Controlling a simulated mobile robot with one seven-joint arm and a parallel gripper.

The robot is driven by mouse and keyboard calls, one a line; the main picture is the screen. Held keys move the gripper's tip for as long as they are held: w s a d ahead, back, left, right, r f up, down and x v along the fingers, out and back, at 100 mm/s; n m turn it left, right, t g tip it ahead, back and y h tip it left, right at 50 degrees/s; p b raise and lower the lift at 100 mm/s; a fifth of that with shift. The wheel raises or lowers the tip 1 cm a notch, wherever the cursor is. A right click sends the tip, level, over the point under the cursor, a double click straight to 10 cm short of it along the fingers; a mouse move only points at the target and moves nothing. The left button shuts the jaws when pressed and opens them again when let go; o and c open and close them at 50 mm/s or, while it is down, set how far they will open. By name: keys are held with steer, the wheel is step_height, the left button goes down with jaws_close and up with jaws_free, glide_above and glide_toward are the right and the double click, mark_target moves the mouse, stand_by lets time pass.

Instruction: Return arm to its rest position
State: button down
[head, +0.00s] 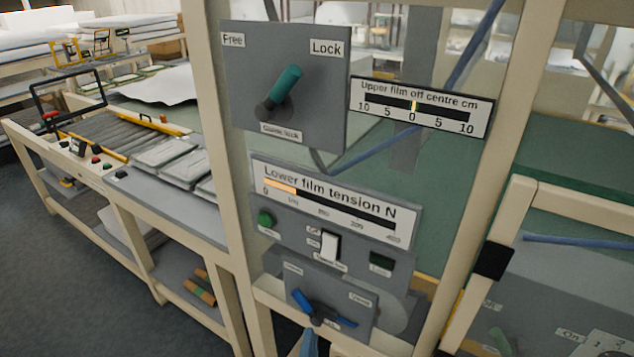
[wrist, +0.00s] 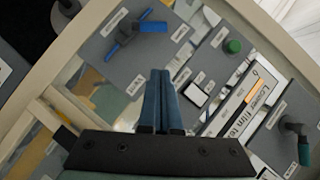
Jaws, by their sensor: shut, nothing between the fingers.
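My gripper shows in the wrist view (wrist: 160,78) with its two blue-grey fingers together and nothing between them. The fingertips lie in front of the control panels, between the lower panel with a blue lever (wrist: 125,38) and the white rocker switch (wrist: 197,95). I cannot tell how far they are from the panels. In the head view a small blue-grey tip at the bottom edge, under the blue-lever panel (head: 331,308), looks like my gripper. The rest of the arm is out of that view.
A cream frame post (head: 228,170) carries the panels. A green lever (head: 285,84) on the upper panel leans towards Lock. A tension gauge (head: 335,205) and an off-centre gauge (head: 420,106) sit nearby. A roller bench (head: 120,135) stands left; open floor (head: 50,240) is at lower left.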

steer(key=w+d+r+n+t+b, duration=0.1)
steer(key=w+r+n+t, duration=0.15)
steer(key=r, duration=1.25)
steer(key=w+r+n+t+b, duration=0.1)
steer(key=r+n+t, duration=0.25)
steer(key=r, duration=1.15)
steer(key=s+r+n+t, duration=0.3)
steer(key=s+r, duration=0.3)
steer(key=r, duration=0.5)
steer(key=s+r+n+t, duration=0.3)
steer(key=s+r, duration=0.3)
steer(key=r, duration=0.4)
steer(key=shift+d+r+t+b, duration=0.3)
steer(key=shift+d+r+t, duration=0.15)
steer(key=shift+t, duration=0.15)
steer(key=shift+s, duration=0.1)
